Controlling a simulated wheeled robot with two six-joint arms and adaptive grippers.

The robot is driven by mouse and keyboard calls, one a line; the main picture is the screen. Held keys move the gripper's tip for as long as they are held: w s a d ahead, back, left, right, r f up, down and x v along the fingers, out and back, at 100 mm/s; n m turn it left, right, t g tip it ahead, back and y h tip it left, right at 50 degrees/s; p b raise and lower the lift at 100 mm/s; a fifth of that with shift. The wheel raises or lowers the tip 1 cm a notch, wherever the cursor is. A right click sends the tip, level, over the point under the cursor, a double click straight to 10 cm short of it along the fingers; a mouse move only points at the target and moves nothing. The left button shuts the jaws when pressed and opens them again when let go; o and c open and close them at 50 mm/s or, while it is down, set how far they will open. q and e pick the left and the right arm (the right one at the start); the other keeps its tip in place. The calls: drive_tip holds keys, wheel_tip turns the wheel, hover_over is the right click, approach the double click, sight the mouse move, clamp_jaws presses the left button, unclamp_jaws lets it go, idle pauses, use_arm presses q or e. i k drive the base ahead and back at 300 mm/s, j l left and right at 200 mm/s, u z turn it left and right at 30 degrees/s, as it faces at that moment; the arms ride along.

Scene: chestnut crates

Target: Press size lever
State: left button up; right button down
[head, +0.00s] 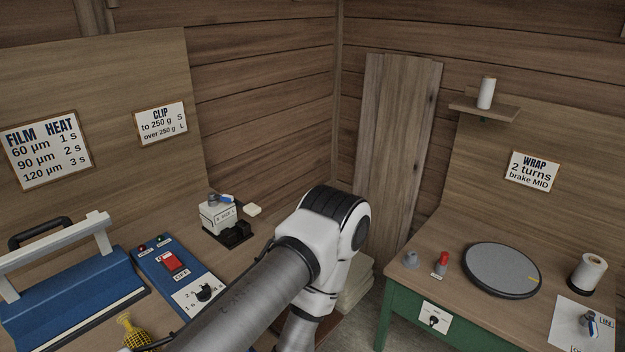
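The clip machine (217,217) is a small white box on a black base, standing on the left bench below the CLIP sign. A small blue lever (227,199) with a grey part beside it sits on top. Small lettering on its front is too fine to read surely. One of my arms rises from the bottom edge, bends at a white elbow right of the machine and runs down out of the picture. Neither gripper shows, and nothing of mine is seen touching the lever.
The CLIP sign (160,123) reads to 250 g S, over 250 g L. A blue sealer (70,300), a control panel (172,262) with a red switch and a yellow net (136,333) lie left. A green table (450,294) with a round turntable (500,269) stands right.

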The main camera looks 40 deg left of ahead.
sight(212, 195)
drive_tip(key=i+l+u, duration=0.15)
drive_tip(key=i+u, duration=0.15)
drive_tip(key=i, duration=0.25)
drive_tip(key=i+l+u, duration=0.35)
drive_tip(key=i, duration=0.2)
drive_tip(key=i+u, duration=0.2)
drive_tip(key=u, duration=0.25)
drive_tip(key=i+l+u, duration=0.1)
drive_tip(key=u, duration=0.35)
drive_tip(key=i+l+u, duration=0.15)
drive_tip(key=u, duration=0.3)
drive_tip(key=i+l+u, duration=0.25)
drive_tip(key=u, duration=0.2)
drive_tip(key=i+l+u, duration=0.1)
drive_tip(key=l+u, duration=0.15)
drive_tip(key=u, duration=0.2)
drive_tip(key=l+u, duration=0.25)
drive_tip(key=u, duration=0.25)
drive_tip(key=i+l, duration=0.05)
